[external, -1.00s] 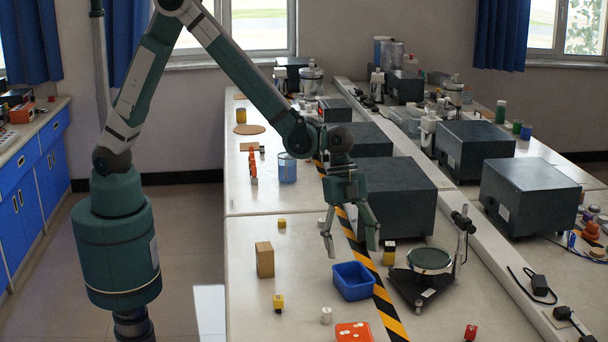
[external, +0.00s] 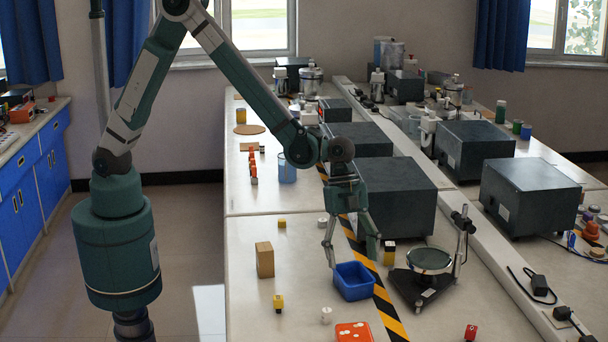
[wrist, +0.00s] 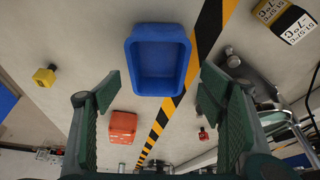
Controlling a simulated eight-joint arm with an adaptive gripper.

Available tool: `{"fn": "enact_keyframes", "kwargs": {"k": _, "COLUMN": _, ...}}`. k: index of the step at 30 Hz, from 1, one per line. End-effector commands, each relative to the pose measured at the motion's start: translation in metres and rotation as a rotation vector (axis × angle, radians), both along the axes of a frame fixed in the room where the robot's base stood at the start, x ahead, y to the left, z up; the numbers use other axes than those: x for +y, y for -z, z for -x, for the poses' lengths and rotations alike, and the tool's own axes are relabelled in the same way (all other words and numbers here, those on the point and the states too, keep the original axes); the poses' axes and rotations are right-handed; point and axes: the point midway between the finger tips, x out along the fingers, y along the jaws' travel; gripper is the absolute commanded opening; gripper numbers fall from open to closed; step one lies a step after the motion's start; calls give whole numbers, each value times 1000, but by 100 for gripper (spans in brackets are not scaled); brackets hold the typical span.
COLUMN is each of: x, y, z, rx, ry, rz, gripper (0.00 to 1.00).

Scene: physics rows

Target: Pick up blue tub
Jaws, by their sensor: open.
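The blue tub (external: 354,283) is a small open rectangular container standing upright on the white bench, beside the black-and-yellow striped tape. In the wrist view the empty blue tub (wrist: 158,62) shows at upper middle, ahead of and between my two fingers. My gripper (external: 350,258) is open and points down, just above the tub's far side in the external view. In the wrist view my gripper (wrist: 158,95) has its fingers spread wide with nothing between them. I cannot tell whether a fingertip touches the tub.
An orange block (external: 354,332) and a white cylinder (external: 326,315) lie nearer the front. A wooden block (external: 264,259) and a yellow block (external: 279,302) stand to the left. A round-topped black stand (external: 428,264) is close on the right. A dark box (external: 398,200) stands behind.

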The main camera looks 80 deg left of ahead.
Motion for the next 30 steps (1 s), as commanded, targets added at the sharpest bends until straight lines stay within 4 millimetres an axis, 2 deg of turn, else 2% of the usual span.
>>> {"fn": "enact_keyframes", "kwargs": {"k": 15, "x": -19, "y": 44, "z": 0, "rx": 0, "ry": 1, "rz": 0, "gripper": 69}}
{"fn": "enact_keyframes", "kwargs": {"k": 30, "x": -19, "y": 46, "z": 0, "rx": 0, "ry": 0, "rz": 0, "gripper": 69}}
